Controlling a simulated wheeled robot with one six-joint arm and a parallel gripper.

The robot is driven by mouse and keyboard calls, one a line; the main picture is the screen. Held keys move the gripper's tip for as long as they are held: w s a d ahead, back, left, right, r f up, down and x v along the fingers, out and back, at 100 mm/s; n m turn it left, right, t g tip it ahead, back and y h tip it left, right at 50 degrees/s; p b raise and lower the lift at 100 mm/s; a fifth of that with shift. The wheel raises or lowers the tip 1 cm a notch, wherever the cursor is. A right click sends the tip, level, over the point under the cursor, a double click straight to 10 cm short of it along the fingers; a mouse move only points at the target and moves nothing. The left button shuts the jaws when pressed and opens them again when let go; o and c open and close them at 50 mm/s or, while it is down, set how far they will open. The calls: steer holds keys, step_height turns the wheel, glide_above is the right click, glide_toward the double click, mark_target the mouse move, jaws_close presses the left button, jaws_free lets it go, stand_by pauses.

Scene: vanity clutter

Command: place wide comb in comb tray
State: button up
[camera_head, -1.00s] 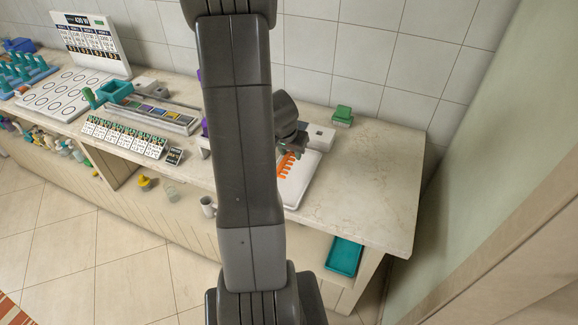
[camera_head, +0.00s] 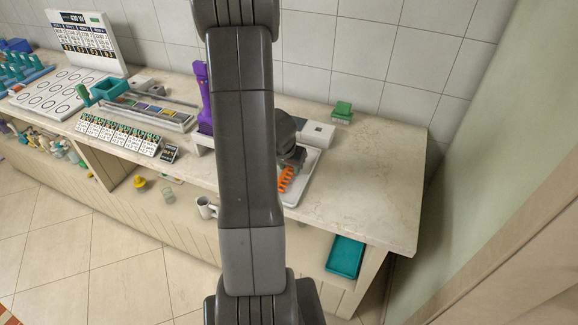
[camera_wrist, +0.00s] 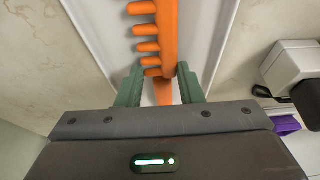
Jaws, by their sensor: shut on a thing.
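The orange wide comb (camera_head: 286,179) shows just right of my arm in the head view, over the white comb tray (camera_head: 306,178). My gripper (camera_head: 292,157) is shut on the comb's end. In the wrist view, the green fingertips (camera_wrist: 160,84) hold the comb (camera_wrist: 169,28) from both sides, with its teeth pointing left. The tray (camera_wrist: 103,38) lies beneath, and the comb runs along its length between the raised sides. I cannot tell whether the comb touches the tray floor. My arm hides part of the tray in the head view.
A white and grey device (camera_head: 318,134) stands behind the tray, with a green block (camera_head: 342,112) farther back. A purple object (camera_head: 204,95) stands left of my arm. The counter to the right (camera_head: 375,180) is clear. A teal tray (camera_head: 345,256) sits below it.

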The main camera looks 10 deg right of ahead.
steer(key=o, duration=0.9)
steer(key=shift+f, duration=0.1)
steer(key=shift+o, duration=0.2)
steer(key=shift+r+p, duration=0.35)
steer(key=p+v, duration=0.2)
steer(key=v, duration=0.9)
steer(key=shift+s+r+p, duration=0.15)
steer(key=shift+r+p, duration=0.15)
steer(key=shift+p, duration=0.1)
steer(key=shift+a+f, duration=0.1)
steer(key=b+x, duration=0.3)
steer(key=x, duration=0.9)
steer(key=shift+f+b, duration=0.2)
steer(key=shift+b, duration=0.1)
steer(key=shift+r, duration=0.3)
